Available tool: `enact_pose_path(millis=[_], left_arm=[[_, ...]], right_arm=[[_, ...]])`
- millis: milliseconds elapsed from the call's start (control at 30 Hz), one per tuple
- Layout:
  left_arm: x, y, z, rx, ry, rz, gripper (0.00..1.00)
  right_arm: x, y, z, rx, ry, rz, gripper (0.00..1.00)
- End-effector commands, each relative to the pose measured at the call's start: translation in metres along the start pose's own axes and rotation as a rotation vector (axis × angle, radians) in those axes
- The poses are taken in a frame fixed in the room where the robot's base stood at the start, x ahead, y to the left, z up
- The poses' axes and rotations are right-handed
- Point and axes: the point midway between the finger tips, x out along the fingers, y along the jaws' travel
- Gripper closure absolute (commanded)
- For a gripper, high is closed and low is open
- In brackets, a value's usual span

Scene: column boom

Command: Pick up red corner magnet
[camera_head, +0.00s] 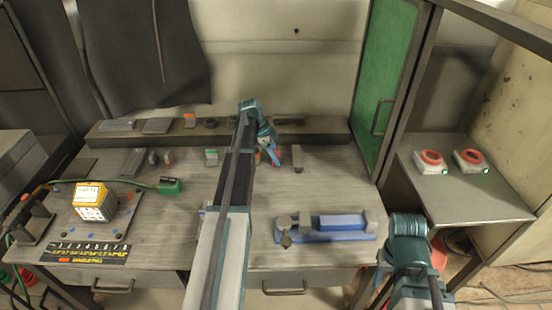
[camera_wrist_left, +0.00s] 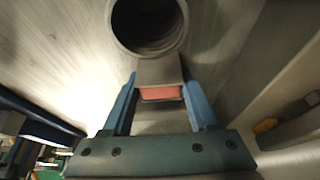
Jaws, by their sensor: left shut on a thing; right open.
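My left gripper (camera_head: 270,156) reaches over the back middle of the workbench. In the left wrist view, the blue fingers of my left gripper (camera_wrist_left: 161,98) are shut on a small block with a red face (camera_wrist_left: 161,93) and a grey top, which looks like the red corner magnet. In the head view a small red patch (camera_head: 257,157) shows beside the fingers, partly hidden by the arm. My right gripper (camera_head: 380,284) is open, low at the right front of the bench.
A round dark opening (camera_wrist_left: 148,22) lies just beyond the held block. A raised ledge (camera_head: 330,130) with small parts runs along the back. A blue fixture (camera_head: 340,236) stands front right, a white-and-yellow cube (camera_head: 92,212) at left. A green cabinet door (camera_head: 388,85) borders the right.

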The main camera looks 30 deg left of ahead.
Motion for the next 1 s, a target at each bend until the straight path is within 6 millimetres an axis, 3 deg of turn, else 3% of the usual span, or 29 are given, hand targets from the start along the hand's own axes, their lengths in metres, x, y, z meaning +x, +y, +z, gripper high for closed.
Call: enact_pose_path(millis=[33, 200, 233, 667, 1000], left_arm=[[0.0, 0.0, 0.0, 0.0, 0.0, 0.0, 0.68], [0.0, 0.0, 0.0, 0.0, 0.0, 0.0, 0.99], [0.0, 0.0, 0.0, 0.0, 0.0, 0.0, 1.0], [-0.002, 0.0, -0.001, 0.0, 0.0, 0.0, 1.0], [-0.017, 0.0, -0.007, 0.0, 0.001, 0.0, 1.0]], right_arm=[[0.0, 0.0, 0.0, 0.0, 0.0, 0.0, 0.5], [0.0, 0.0, 0.0, 0.0, 0.0, 0.0, 0.5], [0.0, 0.0, 0.0, 0.0, 0.0, 0.0, 0.5], [-0.002, 0.0, 0.0, 0.0, 0.0, 0.0, 0.5], [-0.018, 0.002, 0.001, 0.0, 0.0, 0.0, 0.5]])
